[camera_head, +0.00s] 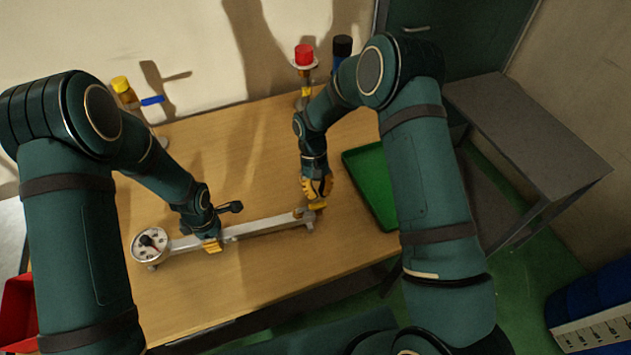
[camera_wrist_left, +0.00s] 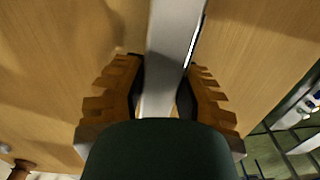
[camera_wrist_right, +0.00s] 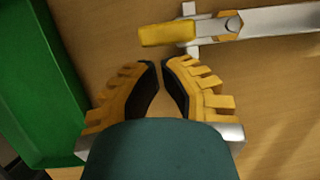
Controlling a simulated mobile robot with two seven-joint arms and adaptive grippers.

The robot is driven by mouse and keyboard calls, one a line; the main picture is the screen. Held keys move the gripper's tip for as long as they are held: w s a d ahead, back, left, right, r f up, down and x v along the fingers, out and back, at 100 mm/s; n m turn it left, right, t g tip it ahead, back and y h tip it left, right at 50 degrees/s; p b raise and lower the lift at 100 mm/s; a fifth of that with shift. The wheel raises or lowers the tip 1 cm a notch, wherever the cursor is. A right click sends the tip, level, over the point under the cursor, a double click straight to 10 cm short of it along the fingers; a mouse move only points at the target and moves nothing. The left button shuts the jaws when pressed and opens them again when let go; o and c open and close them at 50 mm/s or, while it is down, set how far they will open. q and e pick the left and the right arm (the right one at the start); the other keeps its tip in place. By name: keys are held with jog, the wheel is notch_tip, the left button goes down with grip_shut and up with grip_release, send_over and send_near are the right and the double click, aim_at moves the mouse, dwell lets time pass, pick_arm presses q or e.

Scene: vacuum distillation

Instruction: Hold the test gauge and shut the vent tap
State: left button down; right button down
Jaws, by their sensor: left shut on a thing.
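The test gauge has a round white dial (camera_head: 150,243) at the left end of a long pale bar (camera_head: 265,226), which lies along the wooden table's front. My left gripper (camera_head: 213,246) is shut on the bar, right of the dial; the left wrist view shows the bar (camera_wrist_left: 176,40) between both fingers. The vent tap's yellow handle (camera_wrist_right: 168,33) is at the bar's right end, also seen in the head view (camera_head: 318,206). It points along the bar. My right gripper (camera_wrist_right: 160,66) is close beside the handle, apart from it, fingertips nearly together with a narrow empty gap.
A green tray (camera_head: 376,188) lies just right of my right gripper. A red-topped fitting (camera_head: 304,56) and a black-topped one (camera_head: 342,46) stand at the back. The middle of the table (camera_head: 250,150) is clear.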

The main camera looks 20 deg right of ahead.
jog(key=shift+s, duration=0.2)
jog(key=shift+s+d+m+y, duration=0.25)
jog(key=shift+s+m, duration=0.25)
jog(key=shift+m, duration=0.4)
jog(key=shift+s+d+m+y, duration=0.15)
jog(key=shift+s+m+y, duration=0.4)
jog(key=shift+m, duration=0.45)
jog(key=s+m, duration=0.1)
jog(key=m, duration=0.1)
jog(key=s+m+t+y, duration=0.1)
jog(key=s+m, duration=0.1)
jog(key=shift+s+m, duration=0.1)
jog(key=shift+m, duration=0.2)
jog(key=s+m, duration=0.1)
jog(key=s+a+m+t+y, duration=0.1)
jog(key=m, duration=0.1)
jog(key=shift+m, duration=0.3)
jog(key=s+a+m, duration=0.1)
jog(key=m, duration=0.1)
jog(key=s+m+t, duration=0.1)
jog(key=m, duration=0.1)
jog(key=shift+a+t+y, duration=0.3)
jog(key=shift+a+y, duration=0.1)
jog(key=shift+w, duration=0.15)
